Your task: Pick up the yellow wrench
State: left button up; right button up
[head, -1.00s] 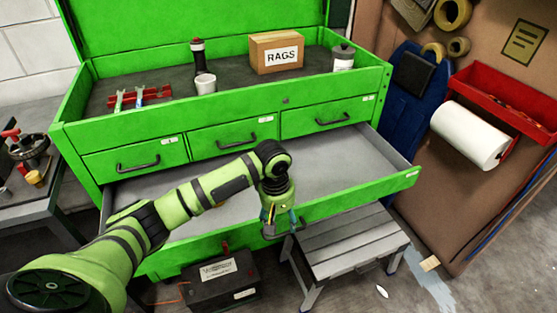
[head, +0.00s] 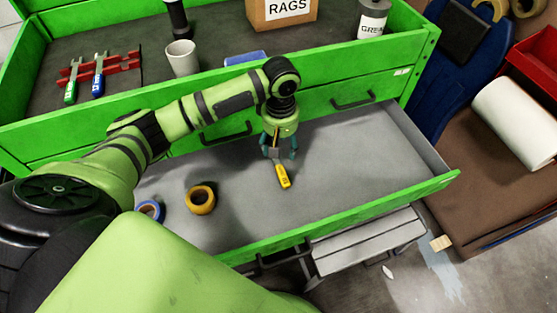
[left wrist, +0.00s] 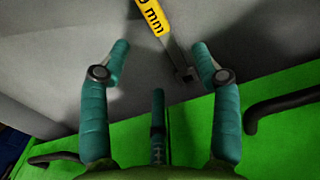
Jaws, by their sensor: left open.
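The yellow wrench (head: 283,178) lies on the grey floor of the open drawer, its yellow handle toward the drawer front. Its grey metal end is partly hidden by my left gripper (head: 279,154). In the left wrist view the yellow handle (left wrist: 151,14) carries dark "mm" lettering and runs off the top edge. My left gripper (left wrist: 160,52) is open and empty, its teal fingers spread to either side of the wrench's metal part in that picture. I cannot tell its exact height above the drawer floor. My right gripper is not in view.
The drawer (head: 340,150) also holds a yellow tape roll (head: 200,199) and a blue tape roll (head: 150,211) at left; its right side is clear. Above, the green chest top holds a white cup (head: 182,58), a rags box (head: 282,12) and a red rack (head: 110,65). A grey step stool (head: 368,243) stands below.

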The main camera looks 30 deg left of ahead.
aim_at(280, 164)
pick_arm(q)
notch_tip(280, 164, down, 3)
jog(key=shift+r, duration=0.1)
jog(key=shift+w+a+f, duration=0.1)
jog(key=shift+w+f, duration=0.1)
jog(key=shift+f, duration=0.85)
jog(key=f, duration=0.3)
jog(key=shift+w+a+f, duration=0.1)
jog(key=shift+w+f, duration=0.15)
jog(key=shift+f, duration=0.25)
jog(key=c, duration=0.3)
grip_shut()
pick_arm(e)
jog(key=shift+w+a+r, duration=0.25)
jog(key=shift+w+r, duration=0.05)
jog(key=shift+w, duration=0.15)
